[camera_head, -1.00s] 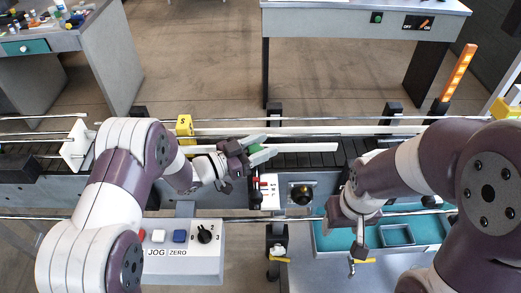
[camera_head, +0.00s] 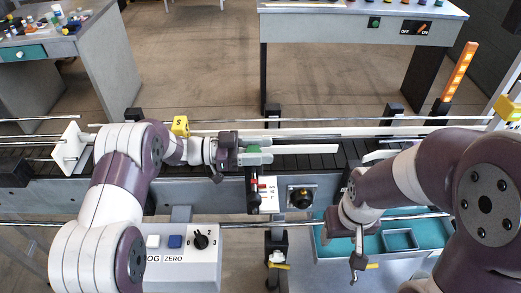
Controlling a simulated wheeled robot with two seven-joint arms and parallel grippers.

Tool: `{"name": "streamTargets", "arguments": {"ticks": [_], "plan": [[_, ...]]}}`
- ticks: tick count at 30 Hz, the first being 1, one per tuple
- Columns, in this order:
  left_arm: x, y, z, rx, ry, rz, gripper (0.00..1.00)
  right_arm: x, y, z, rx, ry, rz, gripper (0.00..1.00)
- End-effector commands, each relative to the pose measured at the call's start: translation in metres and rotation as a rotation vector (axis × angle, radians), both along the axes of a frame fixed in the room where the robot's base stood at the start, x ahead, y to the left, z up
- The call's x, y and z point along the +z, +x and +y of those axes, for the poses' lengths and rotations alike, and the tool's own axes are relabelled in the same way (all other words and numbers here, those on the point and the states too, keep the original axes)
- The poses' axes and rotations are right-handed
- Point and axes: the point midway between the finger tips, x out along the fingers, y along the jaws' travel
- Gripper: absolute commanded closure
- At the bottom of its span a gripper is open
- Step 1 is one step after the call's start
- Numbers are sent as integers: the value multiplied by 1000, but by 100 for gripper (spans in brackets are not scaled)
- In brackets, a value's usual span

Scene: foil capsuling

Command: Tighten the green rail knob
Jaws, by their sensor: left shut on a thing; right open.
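The green rail knob (camera_head: 254,149) shows at the conveyor's rail, between the fingers of my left gripper (camera_head: 262,155). My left gripper is shut on it, with its wrist level and coming in from the left. The gripper's fingers hide part of the knob. My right gripper (camera_head: 357,262) is open and empty, pointing down over the front side of the conveyor near the teal tray (camera_head: 434,234).
The dark conveyor belt (camera_head: 300,160) runs across the middle between metal rails. A yellow block marked S (camera_head: 181,126) stands behind my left wrist. A control box (camera_head: 200,262) with buttons and a black dial sits in front. An orange light bar (camera_head: 458,72) stands at the right.

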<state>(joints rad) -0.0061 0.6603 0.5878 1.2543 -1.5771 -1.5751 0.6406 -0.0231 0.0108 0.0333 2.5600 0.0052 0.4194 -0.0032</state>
Motion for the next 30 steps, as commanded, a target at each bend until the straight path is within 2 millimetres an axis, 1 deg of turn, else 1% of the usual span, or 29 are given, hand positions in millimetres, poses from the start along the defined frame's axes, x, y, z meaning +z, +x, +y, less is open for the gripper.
{"name": "streamTargets", "arguments": {"ticks": [10, 11, 12, 20, 22, 23, 27, 30], "plan": [[2, 0, 0, -2, -2, -3, 83, 0, 0, 0, 0, 0, 0, 41], [2, 0, 0, -2, -2, -3, 43, 0, 0, 0, 0, 0, 0, 41], [1, 0, 0, -2, -1, -3, 32, 0, 0, 0, 0, 0, 0, 41], [1, 0, 0, -1, -1, -2, 32, 0, 0, 0, 0, 0, 0, 41], [0, 1, 6, 1, -1, -3, 32, -3, 0, 0, 0, 0, 0, 41], [-1, 1, 10, 2, 0, -3, 32, -4, 0, 0, 0, 0, 0, 41], [-2, 2, 40, 3, 0, -5, 32, -14, 0, 0, 0, 0, 0, 41], [-2, 2, 59, 2, -1, -3, 32, -18, 0, 0, 0, 0, 0, 41]]}}
